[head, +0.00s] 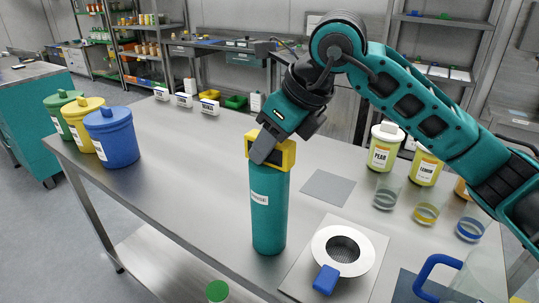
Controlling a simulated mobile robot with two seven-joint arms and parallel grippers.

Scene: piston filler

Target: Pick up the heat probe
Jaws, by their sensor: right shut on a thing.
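My right gripper (272,141) comes in from the upper right and points down. It is shut on the yellow block-like head of what looks like the heat probe (288,155). That yellow head sits at the top of an upright teal cylinder (270,215) with a small white label, standing on the metal table. The fingers cover part of the yellow head. I cannot tell whether the head and the cylinder are one piece or separate. My left gripper is not in view.
The metal table (190,160) carries green, yellow and blue lidded tubs (112,138) at left. A steel funnel plate (385,240) with a blue tab lies right of the cylinder. Glass cups (387,192), labelled jars (384,147) and a blue-handled jug (430,272) stand at right.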

